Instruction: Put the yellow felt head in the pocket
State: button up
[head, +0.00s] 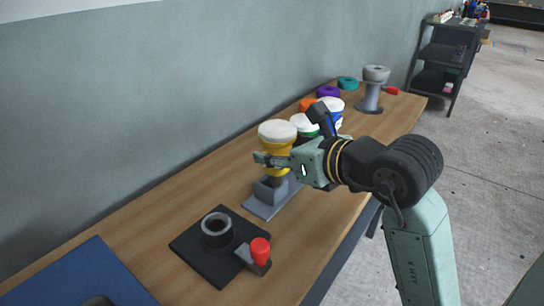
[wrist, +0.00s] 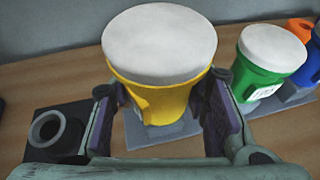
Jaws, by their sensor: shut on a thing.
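The yellow felt head (head: 277,149) is a yellow cup-shaped piece with a round white felt top. It is upright over a grey stand (head: 268,199) on the bench; I cannot tell whether it still touches the stand. My gripper (head: 272,160) is shut on it from the side. In the wrist view the yellow felt head (wrist: 165,45) sits between the two fingers of my gripper (wrist: 164,92), with its white top above them. A dark round pocket (head: 217,230) with a grey rim stands on a black plate, apart from the head; it also shows in the wrist view (wrist: 50,132).
A red knob (head: 260,249) on a small block sits at the plate's corner. A green head (head: 304,126) and a blue head (head: 331,112) stand close behind the yellow one. A grey spool-shaped stand (head: 371,96) is farther back. A blue mat (head: 82,277) lies at front left.

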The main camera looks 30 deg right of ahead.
jog(key=shift+w+a, duration=0.1)
jog(key=shift+w, duration=0.8)
jog(key=shift+f+b, duration=0.5)
jog(key=shift+f, duration=1.3)
jog(key=shift+f, duration=0.15)
jog(key=o, duration=1.4)
jog(key=shift+o, duration=0.2)
jog(key=b+v, duration=0.1)
jog(key=v, duration=1.1)
jog(key=shift+s, duration=0.1)
